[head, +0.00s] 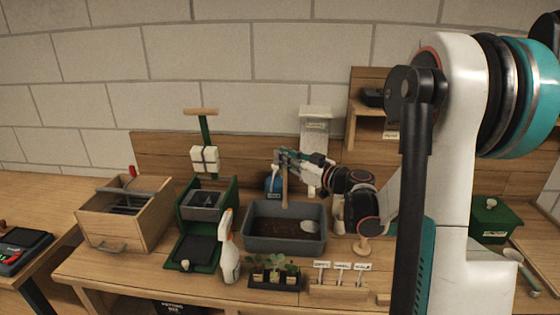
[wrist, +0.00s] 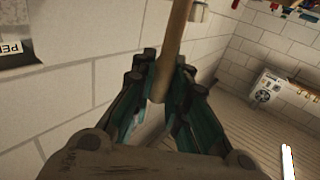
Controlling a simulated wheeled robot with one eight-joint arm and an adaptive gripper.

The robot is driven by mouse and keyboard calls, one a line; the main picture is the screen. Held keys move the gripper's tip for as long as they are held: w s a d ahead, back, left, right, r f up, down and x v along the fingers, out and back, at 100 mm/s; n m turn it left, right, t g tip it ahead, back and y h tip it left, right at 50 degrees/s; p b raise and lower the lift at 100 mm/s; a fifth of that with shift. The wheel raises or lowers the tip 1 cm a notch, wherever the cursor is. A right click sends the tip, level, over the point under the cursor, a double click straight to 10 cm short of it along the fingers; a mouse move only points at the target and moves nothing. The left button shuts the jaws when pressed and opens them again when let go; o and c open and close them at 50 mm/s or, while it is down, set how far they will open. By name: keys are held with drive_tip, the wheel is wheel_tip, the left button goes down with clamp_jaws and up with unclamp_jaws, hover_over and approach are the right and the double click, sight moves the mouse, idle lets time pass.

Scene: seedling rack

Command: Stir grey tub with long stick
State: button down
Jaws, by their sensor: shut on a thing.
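The grey tub (head: 260,244) stands on the bench in the head view, with dark brown contents and a pale scoop-like thing (head: 309,226) inside at its right. My gripper (head: 284,160) is above the back of the tub, shut on the long wooden stick (head: 285,188). The stick hangs roughly upright, its lower end near the tub's back rim; I cannot tell whether it is inside the tub. In the wrist view the stick (wrist: 176,35) runs between the fingers of my gripper (wrist: 163,95). The tub is not in the wrist view.
A white spray bottle (head: 229,252) and a green press-like stand (head: 181,228) are left of the tub. A seedling tray (head: 274,284) and labelled markers (head: 342,277) are in front. A wooden box (head: 152,217) stands further left.

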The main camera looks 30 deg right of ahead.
sight(284, 203)
drive_tip(key=shift+w, duration=0.1)
drive_tip(key=shift+f+b, duration=0.3)
drive_tip(key=shift+f, duration=0.05)
wheel_tip(284, 203, down, 14)
drive_tip(key=b, duration=1.1)
drive_tip(key=shift+f, duration=0.15)
